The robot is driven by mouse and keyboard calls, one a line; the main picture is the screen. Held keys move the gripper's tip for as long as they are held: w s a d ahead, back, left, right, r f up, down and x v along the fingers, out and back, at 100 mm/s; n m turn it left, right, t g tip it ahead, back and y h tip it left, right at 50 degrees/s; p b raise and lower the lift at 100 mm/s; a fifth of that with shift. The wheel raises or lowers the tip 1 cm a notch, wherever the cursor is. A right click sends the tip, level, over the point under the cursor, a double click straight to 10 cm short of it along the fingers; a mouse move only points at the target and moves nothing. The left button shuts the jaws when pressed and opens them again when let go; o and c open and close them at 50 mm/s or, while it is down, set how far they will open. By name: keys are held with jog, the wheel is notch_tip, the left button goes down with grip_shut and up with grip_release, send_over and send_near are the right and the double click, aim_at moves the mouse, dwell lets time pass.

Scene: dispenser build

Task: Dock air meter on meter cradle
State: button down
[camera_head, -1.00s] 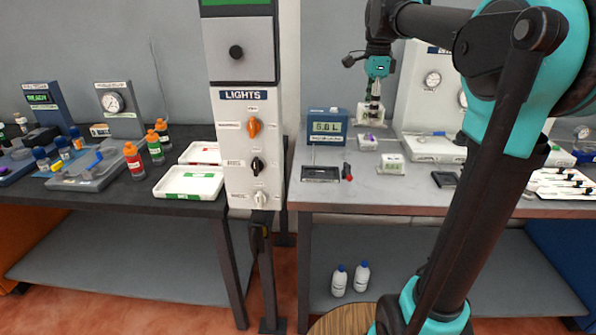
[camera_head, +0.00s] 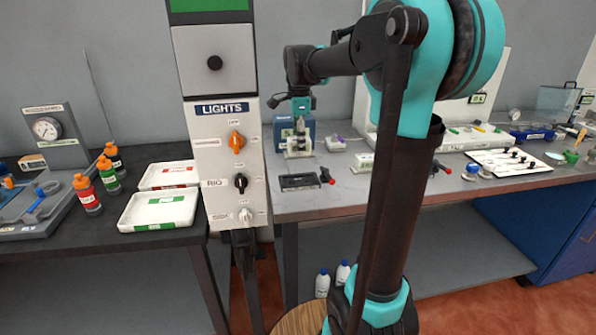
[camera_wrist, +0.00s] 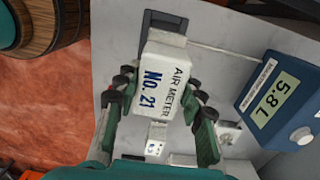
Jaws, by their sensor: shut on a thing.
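The air meter, a white block marked "AIR METER No. 21" (camera_wrist: 165,77), fills the middle of the wrist view. My gripper (camera_wrist: 160,98) is shut on it, one dark green finger on each side. In the head view my gripper (camera_head: 299,128) hangs over the grey bench, with the meter below it in front of the blue display box (camera_head: 281,128). In the wrist view this box (camera_wrist: 272,95) reads 5.8 L and stands to the right of the meter, apart from it. I cannot tell which thing is the meter cradle.
A black tray (camera_head: 300,182) and a small black-and-red item (camera_head: 327,176) lie near the bench's front edge. A white block with a green label (camera_head: 363,162) stands to the right. The LIGHTS panel (camera_head: 228,160) rises between the two benches.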

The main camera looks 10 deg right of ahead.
notch_tip(320, 180, down, 10)
jog(key=shift+r, duration=0.25)
jog(key=shift+f, duration=0.1)
jog(key=c, duration=0.9)
grip_release()
notch_tip(320, 180, up, 12)
jog(key=shift+r, duration=0.15)
jog(key=shift+s, duration=0.1)
